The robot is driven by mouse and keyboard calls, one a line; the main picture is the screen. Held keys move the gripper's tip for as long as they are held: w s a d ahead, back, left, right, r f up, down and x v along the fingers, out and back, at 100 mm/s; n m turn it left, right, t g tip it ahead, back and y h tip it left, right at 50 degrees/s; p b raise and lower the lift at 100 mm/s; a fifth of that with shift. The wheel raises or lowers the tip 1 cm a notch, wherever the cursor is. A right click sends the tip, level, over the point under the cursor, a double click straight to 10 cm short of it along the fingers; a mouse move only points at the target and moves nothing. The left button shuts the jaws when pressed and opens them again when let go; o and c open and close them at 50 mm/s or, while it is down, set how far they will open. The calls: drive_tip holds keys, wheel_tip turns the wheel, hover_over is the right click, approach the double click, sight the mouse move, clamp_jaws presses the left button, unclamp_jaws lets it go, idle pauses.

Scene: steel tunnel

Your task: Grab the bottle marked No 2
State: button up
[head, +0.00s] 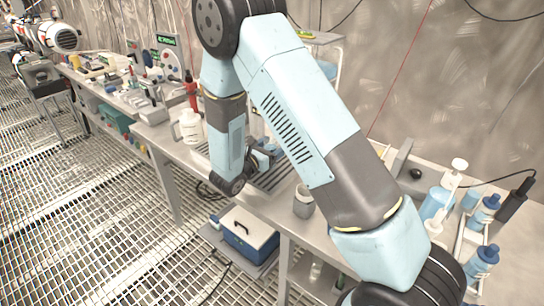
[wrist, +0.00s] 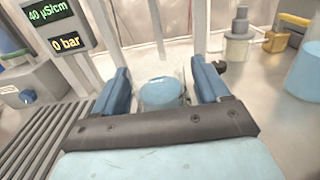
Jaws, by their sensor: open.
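In the wrist view my gripper (wrist: 162,84) is open, with one blue finger on each side of a clear, pale vessel with a round blue part (wrist: 160,93). It may be a bottle, but no label shows, and I cannot tell if the fingers touch it. In the head view my gripper (head: 262,157) is low over the bench, and my arm hides most of what is at it. Blue bottles (head: 486,212) stand in a rack at the far right. I cannot read a "No 2" mark anywhere.
A meter (wrist: 52,28) reading 40 µS/cm and 0 bar stands left in the wrist view, beside a slotted grate (wrist: 40,140). A grey jar (wrist: 239,42) and a blue container (wrist: 305,72) stand right. A grey cup (head: 303,203) is near the bench's front edge.

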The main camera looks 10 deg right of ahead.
drive_tip(key=shift+w+d, duration=0.2)
drive_tip(key=shift+w, duration=0.05)
drive_tip(key=c, duration=1.2)
drive_tip(key=shift+o, duration=0.2)
drive_tip(key=shift+r, duration=0.15)
